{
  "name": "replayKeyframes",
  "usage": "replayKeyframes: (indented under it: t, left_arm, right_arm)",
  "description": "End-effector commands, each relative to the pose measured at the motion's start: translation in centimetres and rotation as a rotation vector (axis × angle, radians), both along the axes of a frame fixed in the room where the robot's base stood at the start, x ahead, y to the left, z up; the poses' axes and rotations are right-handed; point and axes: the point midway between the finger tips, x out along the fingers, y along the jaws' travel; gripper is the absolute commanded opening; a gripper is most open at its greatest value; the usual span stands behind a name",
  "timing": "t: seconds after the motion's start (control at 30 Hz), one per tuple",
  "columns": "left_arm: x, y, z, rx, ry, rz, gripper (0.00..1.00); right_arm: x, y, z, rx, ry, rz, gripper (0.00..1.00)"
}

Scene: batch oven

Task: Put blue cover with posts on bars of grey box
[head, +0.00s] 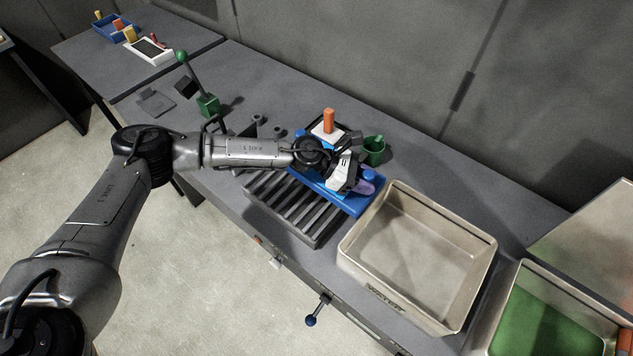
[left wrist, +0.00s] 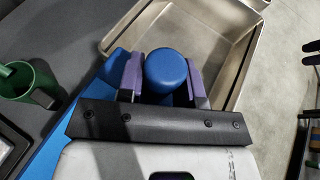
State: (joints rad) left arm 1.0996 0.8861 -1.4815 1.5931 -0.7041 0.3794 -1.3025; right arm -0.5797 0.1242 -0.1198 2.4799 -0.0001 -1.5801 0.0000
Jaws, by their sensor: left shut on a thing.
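The blue cover (head: 349,206) is a flat blue plate partly hidden under my left arm and hand. The grey box (head: 318,239) has a row of dark bars on top, visible to the lower left of the cover. The cover overlaps the box's upper right side; I cannot tell whether it touches the bars. My left gripper (head: 366,188) is shut on a post of the cover. In the left wrist view, its purple fingers stand on both sides of the round blue post top (left wrist: 167,70). My right gripper is not in view.
An empty beige bin (head: 467,231) stands close right of the cover. A green cup (head: 374,150) and a white-topped block with an orange handle (head: 328,121) stand behind it. A green-based lever (head: 208,105) is at left. A blue-knobbed lever (head: 312,319) projects from the bench front.

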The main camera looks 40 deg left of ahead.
Motion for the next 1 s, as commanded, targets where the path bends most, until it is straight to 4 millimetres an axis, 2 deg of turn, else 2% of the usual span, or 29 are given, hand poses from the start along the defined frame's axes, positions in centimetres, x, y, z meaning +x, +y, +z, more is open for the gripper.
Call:
replayKeyframes:
  t: [0.03, 0.2, 0.43, 0.7, 1.0]
  left_arm:
    - [-0.2, 1.2, -0.9, 0.001, 0.004, 0.006, 0.0]
    - [-0.8, 4.7, -2.9, 0.001, 0.002, 0.006, 0.0]
    - [-1.4, 7.9, -4.8, 0.002, 0.001, 0.003, 0.0]
    - [-1.6, 9.1, -5.7, -0.001, -0.001, 0.002, 0.0]
    - [-1.7, 9.0, -9.1, -0.001, 0.0, 0.001, 0.0]
  right_arm:
    - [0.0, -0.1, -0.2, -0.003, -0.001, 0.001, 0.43]
    - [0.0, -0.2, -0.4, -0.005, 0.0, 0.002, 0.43]
    - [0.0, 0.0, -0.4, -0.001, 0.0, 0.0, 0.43]
    - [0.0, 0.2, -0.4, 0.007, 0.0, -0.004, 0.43]
    - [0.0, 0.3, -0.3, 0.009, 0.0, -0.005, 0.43]
